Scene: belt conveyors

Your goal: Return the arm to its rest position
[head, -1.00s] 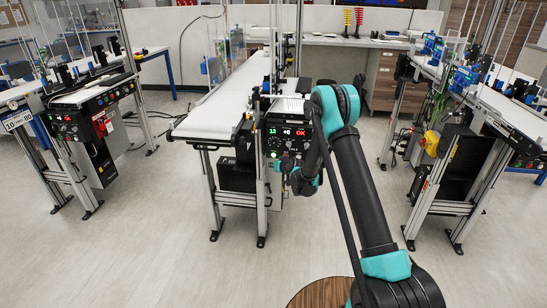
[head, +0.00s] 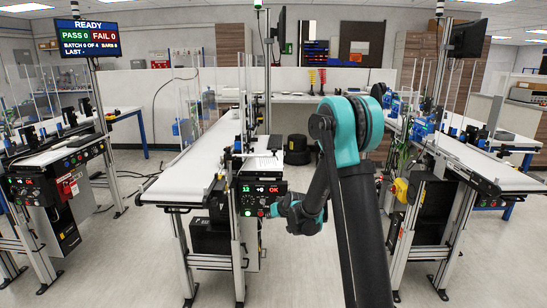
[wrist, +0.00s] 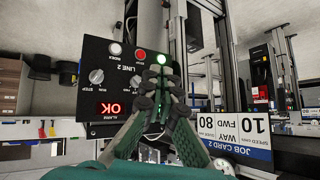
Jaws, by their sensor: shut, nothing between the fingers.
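My arm (head: 362,215), black with teal joints, reaches forward from the bottom right of the head view and bends at a raised elbow. My gripper (head: 275,209) is small there, at the right side of the black control panel (head: 247,198) under the middle conveyor's front end. In the wrist view, my gripper (wrist: 160,88) is shut and empty, with its dark fingertips together over the Line 2 panel (wrist: 84,78). The tips lie just below a lit green button (wrist: 160,59); I cannot tell whether they touch it. The panel's red display (wrist: 109,108) reads OK.
The middle conveyor (head: 195,165) stands left of my arm. Another conveyor (head: 480,165) is close on the right, and a third (head: 60,150) is at the left. A white job card (wrist: 243,134) hangs beside the panel. Bare floor (head: 120,255) lies between the left and middle conveyors.

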